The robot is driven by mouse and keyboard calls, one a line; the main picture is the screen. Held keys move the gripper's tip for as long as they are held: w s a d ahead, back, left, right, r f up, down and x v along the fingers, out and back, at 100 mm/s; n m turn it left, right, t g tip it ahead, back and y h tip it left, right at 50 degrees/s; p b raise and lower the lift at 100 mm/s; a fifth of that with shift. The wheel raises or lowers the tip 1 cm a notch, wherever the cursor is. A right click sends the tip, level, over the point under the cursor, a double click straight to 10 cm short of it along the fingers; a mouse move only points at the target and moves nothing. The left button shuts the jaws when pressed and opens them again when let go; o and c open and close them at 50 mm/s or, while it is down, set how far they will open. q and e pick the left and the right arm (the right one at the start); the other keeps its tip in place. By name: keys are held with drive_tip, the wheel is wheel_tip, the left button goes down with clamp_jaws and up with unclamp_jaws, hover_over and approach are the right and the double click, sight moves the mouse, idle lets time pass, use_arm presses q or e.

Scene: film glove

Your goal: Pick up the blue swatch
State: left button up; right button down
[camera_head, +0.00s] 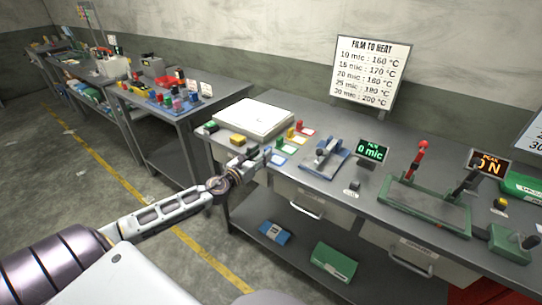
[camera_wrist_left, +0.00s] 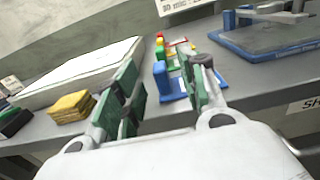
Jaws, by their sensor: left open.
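The blue swatch (camera_wrist_left: 163,84) shows in the left wrist view as a small upright blue piece at the near end of a row of coloured pieces. It stands beside a flat blue-and-white card (camera_head: 278,159) on the grey table. My left gripper (camera_head: 262,155) is open at the table's front edge. In the left wrist view its two green-padded fingers (camera_wrist_left: 160,78) appear on either side of the blue swatch, with gaps on both sides. I cannot tell how far beyond the fingertips it stands. In the head view the gripper partly hides it. My right gripper is not in view.
Green, yellow and red pieces with cards (camera_head: 299,138) stand behind the blue one. A white slab (camera_head: 254,118) and a yellow stack (camera_head: 238,139) lie to the left. A blue-based device (camera_head: 326,155) stands to the right. A green sealer (camera_head: 425,205) is farther right.

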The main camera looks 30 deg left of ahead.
sight(265, 150)
use_arm(q)
drive_tip(key=shift+w, duration=0.15)
drive_tip(key=shift+w, duration=1)
drive_tip(key=shift+w+f, duration=0.1)
drive_tip(key=shift+w, duration=0.6)
drive_tip(key=shift+w+d+p, duration=0.1)
drive_tip(key=shift+w+p, duration=0.2)
drive_tip(key=shift+w, duration=0.45)
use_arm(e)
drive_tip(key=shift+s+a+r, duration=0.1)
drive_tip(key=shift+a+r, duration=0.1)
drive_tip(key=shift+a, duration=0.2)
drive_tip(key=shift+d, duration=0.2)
